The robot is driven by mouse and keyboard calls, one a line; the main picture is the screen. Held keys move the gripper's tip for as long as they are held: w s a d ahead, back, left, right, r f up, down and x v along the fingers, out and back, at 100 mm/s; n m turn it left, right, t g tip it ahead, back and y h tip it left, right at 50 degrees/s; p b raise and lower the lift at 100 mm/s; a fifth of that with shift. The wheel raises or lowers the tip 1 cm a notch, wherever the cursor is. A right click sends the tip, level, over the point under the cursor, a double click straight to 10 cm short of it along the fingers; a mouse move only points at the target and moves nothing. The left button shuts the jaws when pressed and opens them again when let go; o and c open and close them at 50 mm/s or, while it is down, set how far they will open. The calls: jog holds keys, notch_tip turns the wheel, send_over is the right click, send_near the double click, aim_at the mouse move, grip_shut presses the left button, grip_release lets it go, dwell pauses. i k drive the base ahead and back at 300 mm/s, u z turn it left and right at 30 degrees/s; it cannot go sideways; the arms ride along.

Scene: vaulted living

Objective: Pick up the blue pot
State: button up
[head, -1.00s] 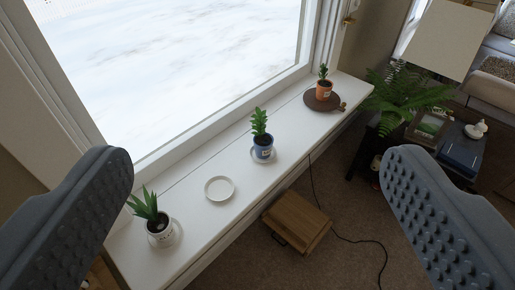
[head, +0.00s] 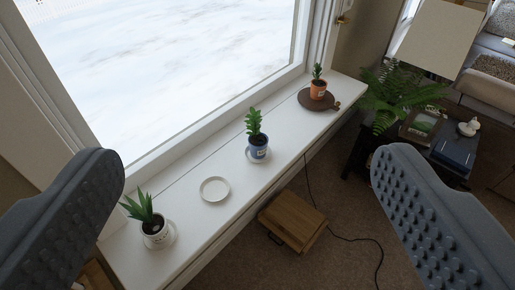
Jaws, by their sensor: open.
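The blue pot (head: 257,152) stands upright on the white window sill (head: 190,232), on a small pale saucer, with a leafy green plant (head: 254,123) in it. It is near the middle of the picture. My gripper (head: 248,190) is open and empty, with one grey studded finger at the left and one at the right. The blue pot shows in the gap between the fingers, farther off and touching neither. The lower part of the pot's back side is hidden.
A white pot (head: 155,233) with a spiky plant, an empty white saucer (head: 214,189) and a terracotta pot (head: 318,90) on a dark round board share the sill. The window stands behind. A wooden box (head: 293,219), a cable and a fern (head: 398,92) are right of the sill.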

aim_at(258, 141)
jog(key=u, duration=2.4)
jog(key=k, duration=1.35)
jog(key=z, duration=1.5)
jog(key=i, duration=1.55)
